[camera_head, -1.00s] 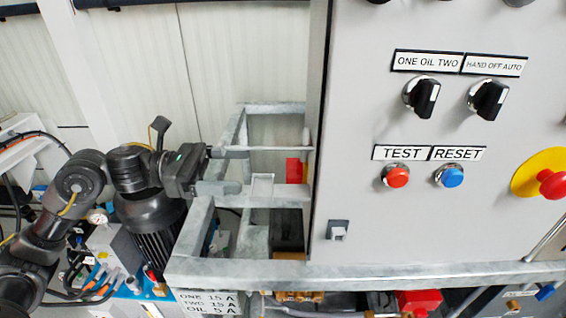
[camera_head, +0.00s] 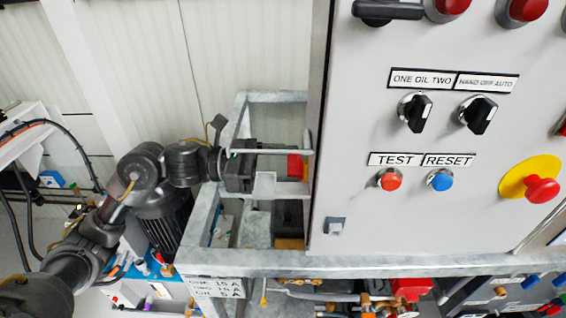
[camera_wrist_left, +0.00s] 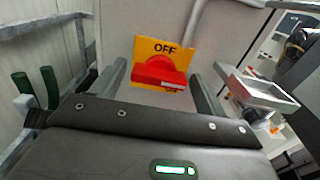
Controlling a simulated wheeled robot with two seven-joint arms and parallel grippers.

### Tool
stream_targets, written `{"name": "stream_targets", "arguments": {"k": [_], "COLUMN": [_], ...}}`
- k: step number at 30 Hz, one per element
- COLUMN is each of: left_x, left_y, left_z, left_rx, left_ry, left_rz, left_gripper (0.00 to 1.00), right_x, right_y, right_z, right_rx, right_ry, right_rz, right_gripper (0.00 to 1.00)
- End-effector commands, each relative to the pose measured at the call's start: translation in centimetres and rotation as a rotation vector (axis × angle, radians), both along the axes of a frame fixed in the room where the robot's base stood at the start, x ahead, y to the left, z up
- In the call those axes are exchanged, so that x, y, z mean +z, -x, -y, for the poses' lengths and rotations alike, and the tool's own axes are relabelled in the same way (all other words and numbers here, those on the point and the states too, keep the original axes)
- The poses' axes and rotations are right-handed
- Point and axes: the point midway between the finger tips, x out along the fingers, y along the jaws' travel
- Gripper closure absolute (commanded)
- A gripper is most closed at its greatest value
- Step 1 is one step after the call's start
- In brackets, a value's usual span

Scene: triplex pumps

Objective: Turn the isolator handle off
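The isolator handle (camera_wrist_left: 160,73) is a red knob on a yellow plate (camera_wrist_left: 180,50) marked OFF at the top. The lettering below the handle is mostly hidden. The red bar lies nearly level, tilted slightly down to the right. In the head view the isolator handle (camera_head: 294,167) shows as a red block at the cabinet's left side. My left gripper (camera_wrist_left: 157,76) is open, with one finger on each side of the handle and visible gaps between. In the head view my left gripper (camera_head: 278,166) points right towards it. My right gripper is out of view.
The grey cabinet (camera_head: 360,215) carries black selector switches (camera_head: 416,112), buttons and a red emergency stop (camera_head: 541,190). A galvanised frame (camera_head: 300,264) surrounds my left gripper. A grey conduit (camera_wrist_left: 196,28) runs above the isolator.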

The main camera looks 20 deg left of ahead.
Motion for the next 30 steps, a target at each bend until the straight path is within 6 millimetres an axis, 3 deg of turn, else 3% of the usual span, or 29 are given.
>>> {"name": "stream_targets", "arguments": {"k": [1, 8, 20, 30], "left_x": [0.0, 0.0, -0.1, -0.2], "left_y": [0.0, 0.0, 0.0, -0.1], "left_z": [0.0, 0.0, -0.1, -0.1], "left_rx": [0.0, 0.0, 0.001, 0.001], "left_ry": [0.0, 0.0, 0.02, 0.088], "left_rz": [0.0, 0.0, -0.078, -0.345], "left_gripper": [0.33, 0.63, 0.63, 0.63], "right_x": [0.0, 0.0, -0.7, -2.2], "right_y": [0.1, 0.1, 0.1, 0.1], "right_z": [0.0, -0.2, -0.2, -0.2], "right_rx": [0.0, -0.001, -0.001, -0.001], "right_ry": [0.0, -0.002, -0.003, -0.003], "right_rz": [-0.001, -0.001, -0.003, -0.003], "right_gripper": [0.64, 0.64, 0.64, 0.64]}}
